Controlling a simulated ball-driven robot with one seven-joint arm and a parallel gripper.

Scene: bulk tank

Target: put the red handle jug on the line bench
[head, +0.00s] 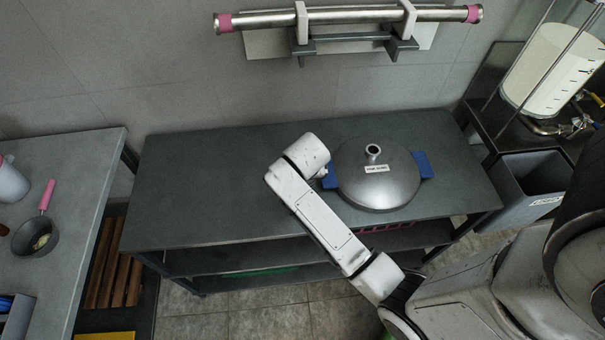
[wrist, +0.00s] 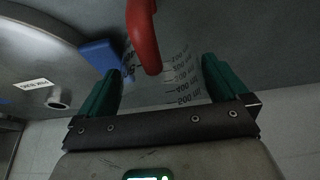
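The red handle jug (wrist: 168,88) is a clear measuring jug with dark volume marks, and its curved red handle (wrist: 146,40) shows at the top of the wrist view. My gripper (wrist: 163,80) has green fingers set wide on both sides of the jug body. They appear to touch it, so the gripper looks shut on the jug. In the head view my arm's white end hides the gripper and jug above the dark bench (head: 205,190), left of the metal lid. I cannot tell whether the jug's base touches the bench.
A round metal lid (head: 365,190) with blue handles is close to the right of my arm. The bench's left half is clear. A grey worktop (head: 75,165) with a pink-handled pan (head: 36,236) is at left. A grey bin (head: 537,180) and white tank (head: 550,70) are at right.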

